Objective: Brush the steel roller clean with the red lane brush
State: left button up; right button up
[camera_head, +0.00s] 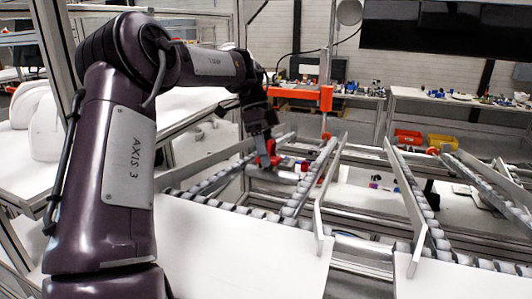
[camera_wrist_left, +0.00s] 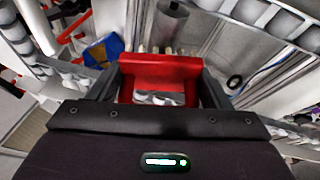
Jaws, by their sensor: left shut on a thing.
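My left gripper (camera_head: 266,140) reaches down over the roller lane from the left and is shut on the red lane brush (camera_head: 268,155). In the left wrist view the brush (camera_wrist_left: 160,68) shows as a red block between the two dark fingers, with pale bristle tips along its far edge. A grey cylinder that looks like the steel roller (camera_head: 272,175) lies just below the brush. It also shows in the left wrist view (camera_wrist_left: 172,16), just beyond the brush. I cannot tell whether the bristles touch it. My right gripper is not in view.
Lanes of small white rollers with metal side rails (camera_head: 318,200) run on both sides of the work spot. White panels (camera_head: 240,245) lie in front. An orange block (camera_head: 300,95) stands behind the lane. Red and yellow bins (camera_head: 441,143) are farther right.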

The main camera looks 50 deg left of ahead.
pick_arm(q)
jog(key=shift+w+d+f, duration=0.1)
jog(key=shift+w+d, duration=0.4)
jog(key=shift+d, duration=0.5)
jog(key=shift+w+d+r, duration=0.1)
jog(key=shift+w+d, duration=0.45)
jog(key=shift+d, duration=0.45)
jog(key=shift+w+d+f, duration=0.1)
jog(key=shift+w+d, duration=0.4)
jog(key=shift+d, duration=0.5)
notch_tip(320, 180, up, 6)
jog(key=w, duration=0.2)
jog(key=shift+a+f, duration=0.15)
jog(key=shift+a, duration=0.3)
jog(key=r, duration=0.2)
jog(key=shift+w+a+r, duration=0.3)
jog(key=shift+w+r, duration=0.1)
